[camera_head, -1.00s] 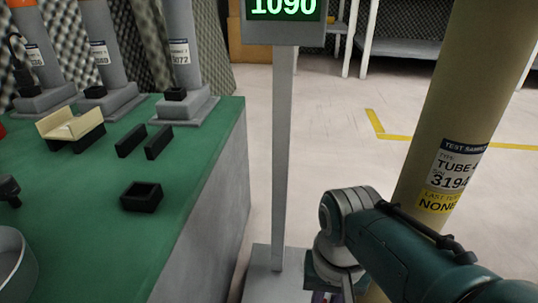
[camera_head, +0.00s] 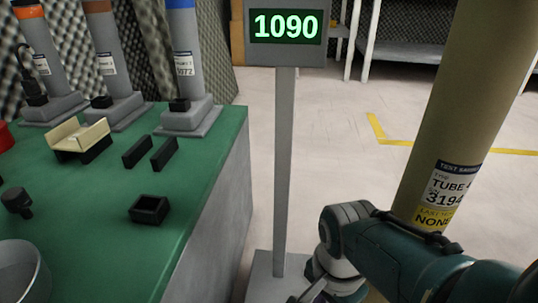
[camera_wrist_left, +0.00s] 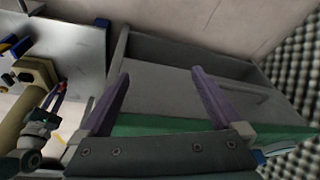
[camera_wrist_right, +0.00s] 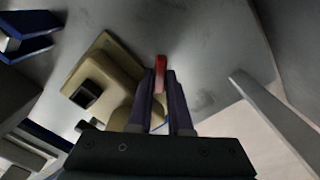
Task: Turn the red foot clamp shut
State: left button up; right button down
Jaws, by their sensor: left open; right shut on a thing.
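The red foot clamp (camera_wrist_right: 160,72) is a small red lever beside the tan foot (camera_wrist_right: 108,50) of the tube in the right wrist view. My right gripper (camera_wrist_right: 161,88) is shut on it, with its purple fingers on either side. The fingers hide part of the lever. The left wrist view also shows the red clamp (camera_wrist_left: 62,87) small at the left, at the right gripper's tips. My left gripper (camera_wrist_left: 160,74) is open and empty over a grey structure. In the head view the tan tube (camera_head: 450,130) stands tilted in the picture; its foot is hidden below the frame.
A green-topped bench (camera_head: 95,215) at the left holds black holders, a cream block (camera_head: 80,133) and several tubes on grey feet. Blue brackets (camera_wrist_right: 25,40) lie near the right gripper. Pale floor is open behind the post.

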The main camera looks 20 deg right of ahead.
jog(key=m, duration=0.4)
jog(key=shift+f+m, duration=0.1)
jog(key=shift+m, duration=2.4)
jog(key=c, duration=0.8)
grip_release()
jog(key=shift+c, duration=0.2)
notch_tip(320, 180, up, 10)
jog(key=p, duration=0.9)
